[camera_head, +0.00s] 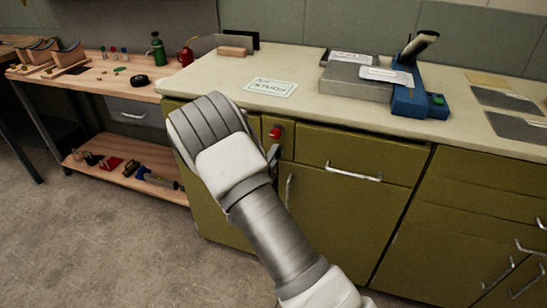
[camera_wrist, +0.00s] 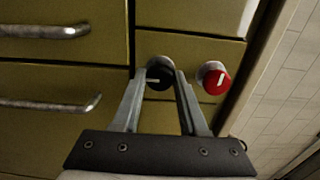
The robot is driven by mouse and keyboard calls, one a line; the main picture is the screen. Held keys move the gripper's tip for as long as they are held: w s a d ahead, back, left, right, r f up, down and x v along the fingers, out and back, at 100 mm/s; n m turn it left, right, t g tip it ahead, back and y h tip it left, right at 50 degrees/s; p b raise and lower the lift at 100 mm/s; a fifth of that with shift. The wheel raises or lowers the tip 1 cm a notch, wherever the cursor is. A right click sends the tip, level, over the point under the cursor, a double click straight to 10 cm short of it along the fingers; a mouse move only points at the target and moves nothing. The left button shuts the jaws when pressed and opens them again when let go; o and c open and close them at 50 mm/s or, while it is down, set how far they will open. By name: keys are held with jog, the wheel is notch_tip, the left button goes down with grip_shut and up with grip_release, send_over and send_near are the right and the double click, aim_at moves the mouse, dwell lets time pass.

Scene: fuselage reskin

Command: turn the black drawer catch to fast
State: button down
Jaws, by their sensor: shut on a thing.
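The black drawer catch (camera_wrist: 160,68) is a round knob on the olive cabinet front, with a pale line across its face. In the wrist view the line lies about level in the picture. My gripper (camera_wrist: 160,78) is shut on this catch, one finger on each side of it. In the head view my arm hides the catch. A red knob (camera_wrist: 213,78) with a white mark sits just right of the catch in the wrist view. The red knob also shows in the head view (camera_head: 275,131), near the top of the cabinet.
A drawer handle (camera_head: 353,178) and a door handle (camera_head: 289,192) stand out from the cabinet front. The pale worktop (camera_head: 310,107) carries a sign, a grey block and a blue device. A wooden bench (camera_head: 95,77) with tools stands at the left.

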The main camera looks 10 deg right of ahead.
jog(key=shift+m, duration=0.3)
jog(key=m+p, duration=0.1)
jog(key=m, duration=1.6)
jog(key=shift+m, duration=0.3)
dwell(0.5)
jog(key=shift+c, duration=2.3)
grip_release()
jog(key=shift+s, duration=0.1)
